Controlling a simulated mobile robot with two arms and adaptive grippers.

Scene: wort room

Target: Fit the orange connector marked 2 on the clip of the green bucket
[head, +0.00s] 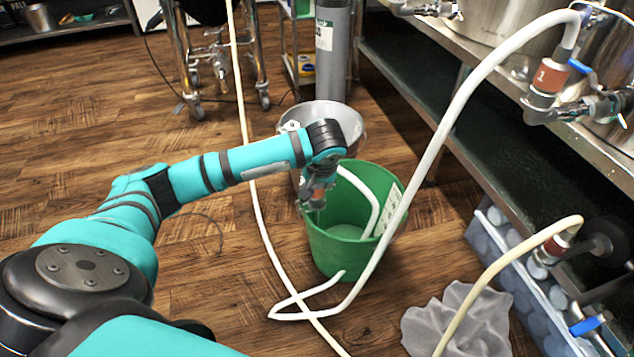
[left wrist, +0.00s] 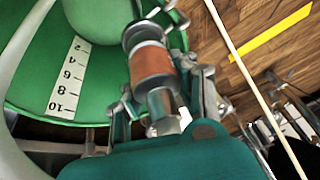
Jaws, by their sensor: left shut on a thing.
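The green bucket (head: 335,255) stands on the wooden floor, with a scale label inside its wall in the left wrist view. My left gripper (head: 316,198) is at the bucket's left rim, pointing down. It is shut on an orange connector with metal ends (left wrist: 152,62), which also shows in the head view (head: 318,186). The fingers sit on either side of it. Its number is not readable. In the left wrist view the connector overlaps the rim (left wrist: 180,38); the clip is not clearly seen, and I cannot tell whether they touch. My right gripper is out of view.
A white hose (head: 440,140) runs from the connector marked 1 (head: 549,76) on the tank down past the bucket. A metal bowl (head: 347,120) stands behind the bucket. A grey cloth (head: 455,320) and crate (head: 520,270) are at right. The left floor is mostly clear.

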